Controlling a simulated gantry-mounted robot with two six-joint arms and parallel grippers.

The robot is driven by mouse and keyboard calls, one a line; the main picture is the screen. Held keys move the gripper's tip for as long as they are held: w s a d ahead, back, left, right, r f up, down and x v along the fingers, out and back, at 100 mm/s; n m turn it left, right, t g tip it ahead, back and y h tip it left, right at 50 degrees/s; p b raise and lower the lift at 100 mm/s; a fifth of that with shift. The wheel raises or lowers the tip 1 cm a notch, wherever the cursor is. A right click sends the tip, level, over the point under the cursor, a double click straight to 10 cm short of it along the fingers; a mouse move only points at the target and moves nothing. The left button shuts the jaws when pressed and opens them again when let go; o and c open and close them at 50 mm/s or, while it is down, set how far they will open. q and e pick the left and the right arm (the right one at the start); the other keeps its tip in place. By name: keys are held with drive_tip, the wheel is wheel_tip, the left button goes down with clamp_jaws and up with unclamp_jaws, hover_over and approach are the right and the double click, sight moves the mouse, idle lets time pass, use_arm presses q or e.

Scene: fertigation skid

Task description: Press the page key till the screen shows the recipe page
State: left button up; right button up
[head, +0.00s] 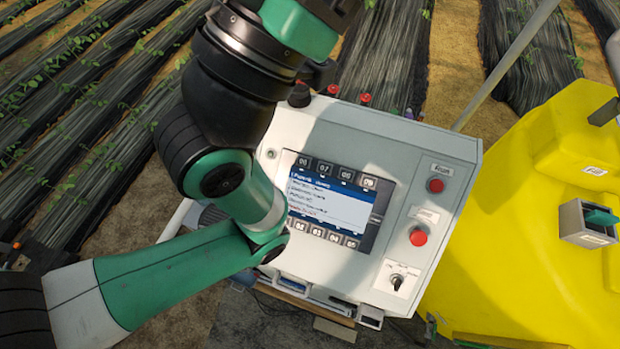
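The controller panel (330,125) is a pale grey box, tilted in the head view. Its screen (328,205) is lit, with a dark blue band at the top and several lines of text on white below; the text is too small to read, so I cannot tell which page shows. Numbered dark keys (346,174) run above the screen, and another row (334,237) runs below it. A small key (377,219) sits at the screen's right edge; its label is unreadable. My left arm crosses in front of the panel's left side, hiding part of it. Neither gripper is visible.
Two red buttons (418,237) and a rotary switch (397,281) are on the panel's right side. Red-capped fittings (364,98) stand along its top edge. A large yellow tank (530,220) is at the right. Planted rows (90,95) lie behind.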

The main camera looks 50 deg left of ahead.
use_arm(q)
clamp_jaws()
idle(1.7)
